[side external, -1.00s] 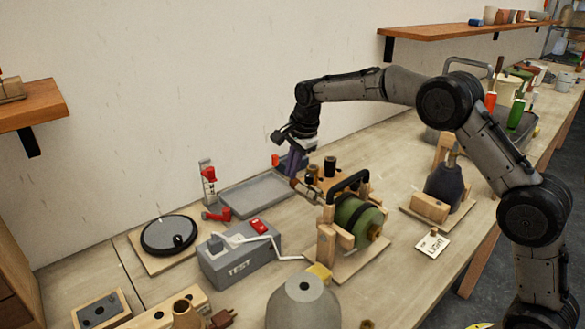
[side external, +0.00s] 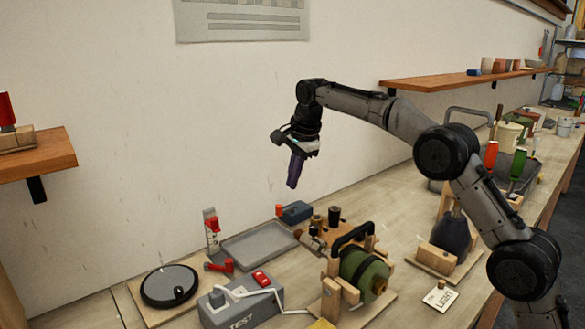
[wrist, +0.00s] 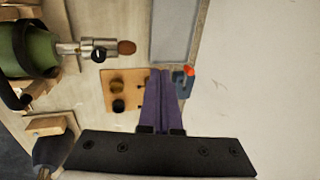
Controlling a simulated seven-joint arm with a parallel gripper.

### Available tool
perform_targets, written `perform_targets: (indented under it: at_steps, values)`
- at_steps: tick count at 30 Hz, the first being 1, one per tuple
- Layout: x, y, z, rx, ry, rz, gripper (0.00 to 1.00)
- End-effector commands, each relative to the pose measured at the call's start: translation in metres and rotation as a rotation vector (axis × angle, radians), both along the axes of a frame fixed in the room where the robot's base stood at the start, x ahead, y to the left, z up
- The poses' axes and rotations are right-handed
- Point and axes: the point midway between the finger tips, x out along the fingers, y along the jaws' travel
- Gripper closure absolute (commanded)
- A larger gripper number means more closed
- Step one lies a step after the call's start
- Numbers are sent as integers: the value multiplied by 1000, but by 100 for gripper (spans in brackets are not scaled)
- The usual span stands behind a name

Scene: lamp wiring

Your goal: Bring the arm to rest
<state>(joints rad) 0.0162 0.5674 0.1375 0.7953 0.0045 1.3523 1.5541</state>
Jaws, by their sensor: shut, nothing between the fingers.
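My gripper (side external: 293,172) is in the air above the back of the bench, near the wall. Its purple fingers point down and are closed together with nothing between them. In the wrist view the fingers (wrist: 160,100) meet in front of a wooden board (wrist: 118,92) with dark spools on it and a blue block (wrist: 184,82) with a red part. The fingers touch nothing that I can see.
Below stand a grey tray (side external: 258,244), a green lamp body in a wooden cradle (side external: 362,275), a grey TEST box (side external: 240,302) and a round black plate (side external: 170,286). A dark vase-like body (side external: 452,236) stands at the right. Wall shelves (side external: 470,72) flank the open air around my gripper.

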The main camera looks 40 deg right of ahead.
Motion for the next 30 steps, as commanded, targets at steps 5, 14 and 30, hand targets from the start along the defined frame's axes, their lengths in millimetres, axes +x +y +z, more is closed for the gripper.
perform_targets:
  at_steps: [5, 14, 30]
  values:
    - [3, 0, 20, 0, -2, 0, 100]
    - [1, 0, 35, 0, -15, 0, 100]
    - [-175, 6, 168, -66, -196, 163, 100]
